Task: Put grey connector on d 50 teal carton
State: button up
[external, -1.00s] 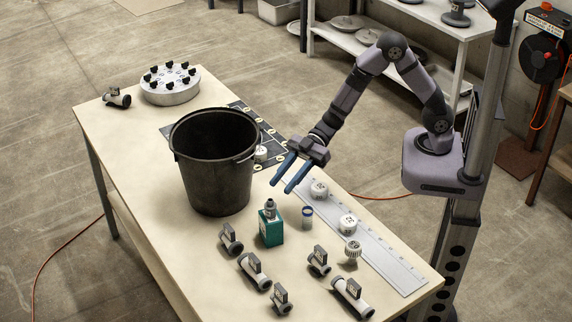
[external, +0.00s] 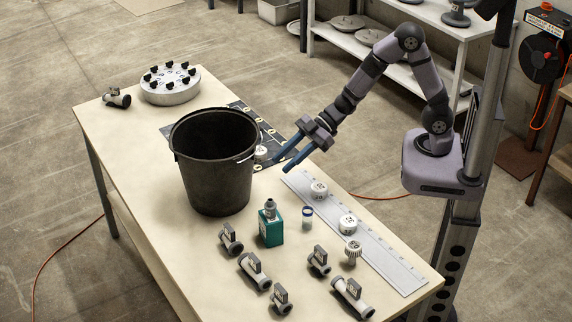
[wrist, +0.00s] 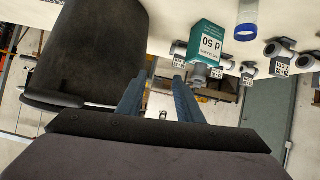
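The teal carton (external: 271,233) stands upright on the table, in front of the bucket's right side. A grey connector (external: 269,208) sits on top of it. In the wrist view the carton (wrist: 207,42) shows its "d 50" label, with the grey connector (wrist: 198,73) at its top end. My gripper (external: 281,166) is open and empty, above the table behind the carton and clear of it. Its two blue fingers are apart in the wrist view (wrist: 159,82), with nothing between them.
A large black bucket (external: 214,170) stands close to the left of my gripper. Several grey valves (external: 254,270) with labels lie around the carton. A small blue-rimmed jar (external: 307,217) and white caps (external: 319,190) are to the right, by a long ruler-like strip (external: 385,260).

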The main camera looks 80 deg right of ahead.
jog(key=s+d+f+m+g+h, duration=0.1)
jog(key=s+d+f+m+h, duration=0.2)
jog(key=d, duration=0.5)
jog(key=s+d+f+m+g+h, duration=0.1)
jog(key=s+d+m+h, duration=0.2)
jog(key=d+h, duration=0.35)
jog(key=s+d+m+g, duration=0.1)
jog(key=s+g, duration=0.1)
jog(key=s, duration=0.4)
jog(key=s+d+f+m+g, duration=0.1)
jog(key=s+g, duration=0.1)
jog(key=s, duration=0.3)
jog(key=s+m+g+y, duration=0.1)
jog(key=s+m+g, duration=0.1)
jog(key=s, duration=0.4)
jog(key=shift+s+d+f+g, duration=0.3)
jog(key=shift+d, duration=0.1)
dwell(4.4)
